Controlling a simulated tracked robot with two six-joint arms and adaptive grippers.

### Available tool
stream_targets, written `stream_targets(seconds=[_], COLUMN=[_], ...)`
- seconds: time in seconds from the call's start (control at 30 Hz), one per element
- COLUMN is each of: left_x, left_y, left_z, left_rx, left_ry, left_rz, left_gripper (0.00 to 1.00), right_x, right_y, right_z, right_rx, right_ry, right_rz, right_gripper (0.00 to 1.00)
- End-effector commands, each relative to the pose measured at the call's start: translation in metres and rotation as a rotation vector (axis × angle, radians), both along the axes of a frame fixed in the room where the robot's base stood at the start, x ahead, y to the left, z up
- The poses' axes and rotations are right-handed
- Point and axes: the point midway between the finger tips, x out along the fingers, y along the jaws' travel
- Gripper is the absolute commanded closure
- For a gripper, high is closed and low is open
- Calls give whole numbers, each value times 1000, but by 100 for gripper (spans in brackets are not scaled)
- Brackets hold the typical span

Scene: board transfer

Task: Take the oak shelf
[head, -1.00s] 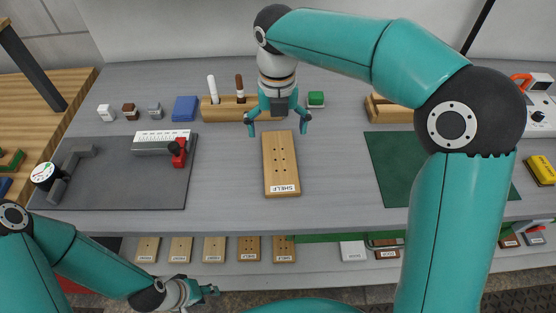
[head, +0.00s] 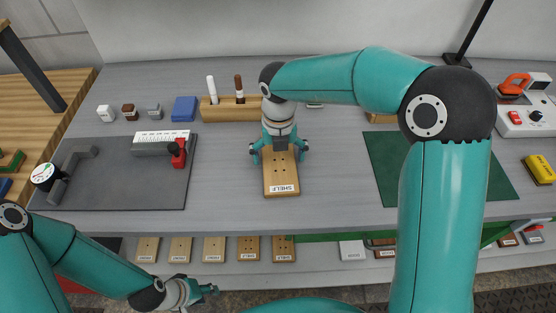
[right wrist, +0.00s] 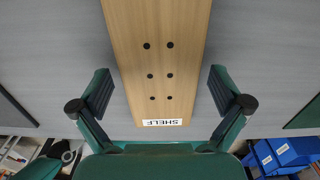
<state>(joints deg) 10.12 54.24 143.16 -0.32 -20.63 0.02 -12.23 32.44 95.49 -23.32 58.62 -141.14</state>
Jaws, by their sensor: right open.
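The oak shelf (head: 281,180) is a light wood board with several dark holes and a white label reading SHELF at its near end. It lies flat on the grey bench, in the middle of the head view. My right gripper (head: 279,158) is over the far half of the board, open, with one finger on each side of it. In the right wrist view the board (right wrist: 157,60) runs between the spread fingers with a gap on both sides. My left gripper (head: 208,291) is low at the front left, away from the board; its jaw state is unclear.
A wooden holder (head: 225,110) with two markers stands behind the board. A dark mat (head: 120,190) with a measuring fixture lies left, and a green mat (head: 385,165) right. More labelled boards (head: 214,249) lie on the lower shelf. Bench around the board is clear.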

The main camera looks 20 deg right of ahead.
Motion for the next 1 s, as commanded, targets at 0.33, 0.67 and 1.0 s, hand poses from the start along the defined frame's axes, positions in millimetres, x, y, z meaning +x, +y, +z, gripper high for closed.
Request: stream_targets(seconds=[0.33, 0.67, 1.0], left_x=[0, 0, 0], left_y=[0, 0, 0], left_z=[0, 0, 0], left_rx=[0, 0, 0], left_ry=[0, 0, 0], left_rz=[0, 0, 0], left_gripper=[60, 60, 60], right_x=[0, 0, 1], right_y=[0, 0, 0], right_z=[1, 2, 27], right_rx=[0, 1, 2], right_ry=[0, -1, -5], right_rz=[0, -1, -2], right_gripper=[45, 58, 58])
